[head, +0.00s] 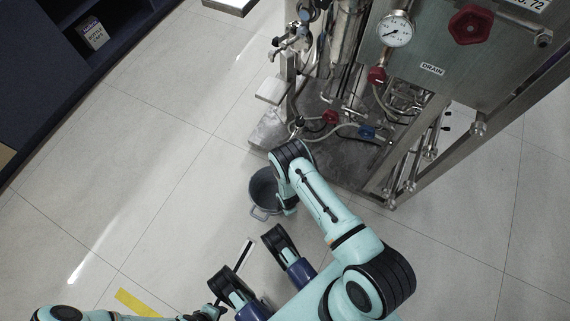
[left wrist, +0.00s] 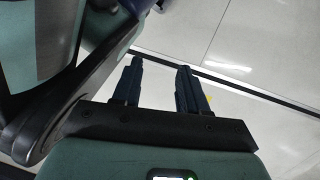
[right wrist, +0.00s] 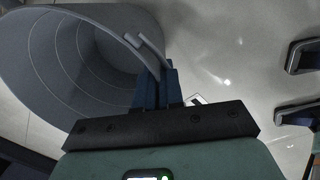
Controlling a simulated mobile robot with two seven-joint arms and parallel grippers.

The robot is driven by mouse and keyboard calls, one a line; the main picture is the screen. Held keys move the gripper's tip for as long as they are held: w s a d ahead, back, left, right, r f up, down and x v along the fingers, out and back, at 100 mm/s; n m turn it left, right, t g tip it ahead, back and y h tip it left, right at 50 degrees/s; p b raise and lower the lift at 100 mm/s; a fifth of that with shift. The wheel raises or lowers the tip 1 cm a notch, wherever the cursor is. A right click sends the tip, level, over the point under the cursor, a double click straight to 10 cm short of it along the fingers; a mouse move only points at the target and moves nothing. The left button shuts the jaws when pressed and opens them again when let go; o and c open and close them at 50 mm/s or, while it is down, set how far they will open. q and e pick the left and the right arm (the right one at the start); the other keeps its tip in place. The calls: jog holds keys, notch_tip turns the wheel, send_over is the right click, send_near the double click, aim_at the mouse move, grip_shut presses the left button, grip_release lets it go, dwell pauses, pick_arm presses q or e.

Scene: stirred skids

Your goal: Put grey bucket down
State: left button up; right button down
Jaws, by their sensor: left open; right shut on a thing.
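The grey bucket (head: 262,188) is in the middle of the head view, open side up, partly hidden behind my right arm. In the right wrist view the bucket (right wrist: 60,60) fills the upper left, and its ringed inside looks empty. I cannot tell whether the bucket's base touches the floor. My left gripper (left wrist: 160,80) is open, with nothing between its fingers, low over the floor and apart from the bucket.
A metal skid (head: 345,165) with pipes, valves and a gauge (head: 394,30) stands just behind and right of the bucket. Tiled floor (head: 165,165) is clear to the left. A dark shelf unit (head: 50,75) stands at the upper left. Yellow tape (head: 137,302) marks the floor.

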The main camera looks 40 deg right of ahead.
jog(key=c, duration=1.3)
grip_release()
pick_arm(q)
jog(key=shift+s, duration=0.1)
pick_arm(e)
jog(key=shift+o, duration=0.2)
pick_arm(q)
jog(key=w+d+r+t+p, duration=0.1)
jog(key=w+r+t+p, duration=0.2)
jog(key=w+r, duration=0.3)
jog(key=w+p, duration=0.1)
jog(key=w, duration=0.2)
jog(key=shift+w+r+m+p, duration=0.2)
jog(key=shift+r+m+p, duration=0.1)
jog(key=shift+r+p, duration=0.1)
pick_arm(e)
jog(key=s+a+r+m, duration=0.2)
jog(key=r+m, duration=0.4)
jog(key=r, duration=0.1)
jog(key=s+a+r+m+y, duration=0.1)
jog(key=s+r+m, duration=0.2)
jog(key=r+m, duration=0.4)
jog(key=s+a+r+m+t+y, duration=0.1)
jog(key=s+a+r+m, duration=0.1)
jog(key=r+m, duration=0.5)
jog(key=shift+s+a+r, duration=0.15)
jog(key=shift+s+a, duration=0.15)
jog(key=shift+s, duration=0.35)
pick_arm(q)
jog(key=shift+d, duration=0.1)
